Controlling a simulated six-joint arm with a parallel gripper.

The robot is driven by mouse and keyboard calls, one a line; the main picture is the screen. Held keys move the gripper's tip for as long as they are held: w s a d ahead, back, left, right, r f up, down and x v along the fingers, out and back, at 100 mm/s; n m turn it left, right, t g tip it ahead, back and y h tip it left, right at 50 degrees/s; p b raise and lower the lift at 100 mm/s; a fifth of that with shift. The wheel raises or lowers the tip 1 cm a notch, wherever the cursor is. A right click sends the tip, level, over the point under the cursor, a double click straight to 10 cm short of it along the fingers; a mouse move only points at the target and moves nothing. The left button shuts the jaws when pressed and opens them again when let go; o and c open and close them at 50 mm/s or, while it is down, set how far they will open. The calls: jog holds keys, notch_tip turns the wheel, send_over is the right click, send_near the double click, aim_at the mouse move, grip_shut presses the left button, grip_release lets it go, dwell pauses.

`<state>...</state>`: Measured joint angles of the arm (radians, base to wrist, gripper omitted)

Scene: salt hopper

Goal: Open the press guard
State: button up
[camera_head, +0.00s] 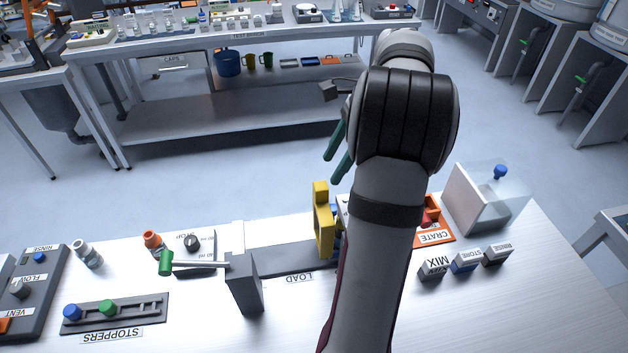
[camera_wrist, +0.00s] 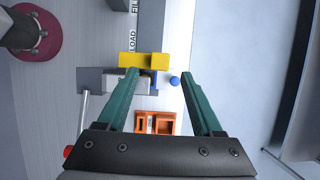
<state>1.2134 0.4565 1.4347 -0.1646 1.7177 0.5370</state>
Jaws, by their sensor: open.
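A yellow upright piece (camera_head: 323,230) stands beside the dark load track on the bench; it looks like the press guard, but I cannot be sure. In the wrist view, it shows as a yellow bar (camera_wrist: 143,60) across grey press parts. A small blue ball (camera_wrist: 174,80) sits just below its right end in that view. My gripper (camera_head: 333,168) is open and empty, its green fingers pointing down above and beyond the yellow piece. In the wrist view, the fingertips (camera_wrist: 158,75) straddle the press area with nothing between them in grip. My arm hides part of the press in the head view.
An orange crate (camera_head: 434,237) and several labelled blocks lie to the right. A clear box with a blue knob (camera_head: 499,172) stands behind them. A green-handled lever on a dark block (camera_head: 243,285) and a stopper rack (camera_head: 115,311) are to the left.

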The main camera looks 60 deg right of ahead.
aim_at(321, 186)
jog(key=x, duration=0.7)
jog(key=shift+f, duration=0.15)
grip_shut()
dwell(1.1)
